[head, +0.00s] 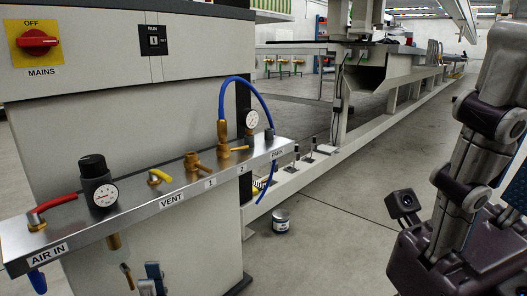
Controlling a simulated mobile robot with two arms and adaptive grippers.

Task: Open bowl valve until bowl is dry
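The air panel shelf (142,206) runs along the front of the grey cabinet. A black regulator with a round gauge (103,194) stands on it near the left end. A brass-coloured bowl (114,242) hangs under the shelf below the regulator. Any liquid in it is too small to make out, and its valve is not clear. My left gripper (140,278) shows only as two small fingertips at the bottom edge. They appear apart, with nothing visible between them, below and right of the bowl. My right gripper is out of view; only arm links show at the right.
A red-handled valve (52,203), a yellow-handled vent valve (158,177), brass valves and a blue hose (247,84) line the shelf. A small tin (281,221) stands on the floor. Open floor lies right of the cabinet, beside the long gantry rail.

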